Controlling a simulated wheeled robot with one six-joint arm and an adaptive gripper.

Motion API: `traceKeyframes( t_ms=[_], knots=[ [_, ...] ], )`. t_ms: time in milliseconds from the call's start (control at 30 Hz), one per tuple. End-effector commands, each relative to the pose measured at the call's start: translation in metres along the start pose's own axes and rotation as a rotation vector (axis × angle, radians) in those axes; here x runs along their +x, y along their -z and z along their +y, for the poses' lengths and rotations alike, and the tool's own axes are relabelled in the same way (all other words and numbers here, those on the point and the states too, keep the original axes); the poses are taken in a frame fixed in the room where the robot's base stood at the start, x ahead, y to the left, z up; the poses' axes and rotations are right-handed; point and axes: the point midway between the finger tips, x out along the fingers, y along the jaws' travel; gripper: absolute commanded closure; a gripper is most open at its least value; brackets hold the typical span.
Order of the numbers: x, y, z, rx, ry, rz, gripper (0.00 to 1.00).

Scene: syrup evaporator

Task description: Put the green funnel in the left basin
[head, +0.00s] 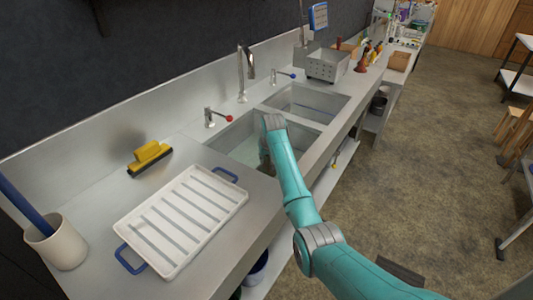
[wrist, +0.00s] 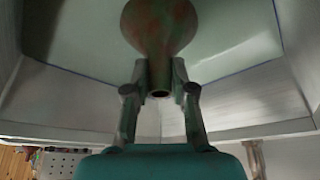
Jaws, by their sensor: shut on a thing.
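The green funnel (wrist: 160,28), with brownish patches, shows in the wrist view with its wide part toward the top and its narrow spout between my fingers. My gripper (wrist: 160,78) is shut on the spout. In the head view my arm reaches down into the left basin (head: 236,138), and my gripper (head: 265,160) is low inside it, partly hidden by the arm. In the wrist view the basin's pale green inside (wrist: 225,50) lies behind the funnel. I cannot tell whether the funnel touches the basin floor.
The right basin (head: 318,103) lies beyond. A red-tipped tap (head: 210,117) and a tall faucet (head: 241,75) stand behind the basins. A perforated metal box (head: 328,65) stands farther along.

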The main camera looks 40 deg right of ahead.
Motion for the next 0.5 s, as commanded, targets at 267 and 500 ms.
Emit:
traceKeyframes(
  t_ms=[267,500],
  knots=[
    [0.025,-0.011,0.0,0.0,0.0,-0.002,1.0],
    [0.046,-0.019,0.0,0.0,0.0,-0.002,1.0]
  ],
)
